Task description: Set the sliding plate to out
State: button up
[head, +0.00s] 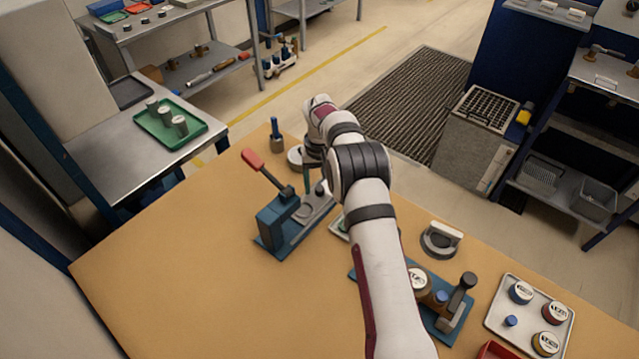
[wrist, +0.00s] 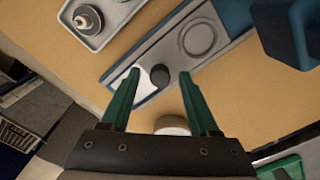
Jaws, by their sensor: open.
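The sliding plate (wrist: 222,22) is grey with a round recess and lies on the blue-grey base of the lever fixture (head: 280,222). In the wrist view the recess shows in the open, apart from the blue fixture body (wrist: 285,28). A dark round knob (wrist: 160,77) stands near the rail's outer end, with a white patch beside it. My gripper (wrist: 160,74) is open, its green fingertips on either side of the knob in the picture. I cannot tell whether they touch it. In the head view my arm hides part of the rail.
A red-handled lever (head: 266,170) rises from the fixture. A wooden-based blue-handled tool (head: 276,135) stands behind it. A white round object (wrist: 172,125) is partly hidden by my gripper. A second blue fixture (head: 447,325) and a tray (head: 512,333) are at right. The table's left is clear.

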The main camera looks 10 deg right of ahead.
notch_tip(320, 180, up, 16)
dwell(0.3)
jog(key=shift+f, duration=0.1)
jog(key=s+f+t, duration=0.2)
jog(key=s+t, duration=0.3)
jog(key=s, duration=0.2)
jog(key=x, duration=1.5)
jog(key=shift+f, duration=0.15)
jog(key=shift+g, duration=0.3)
grip_shut()
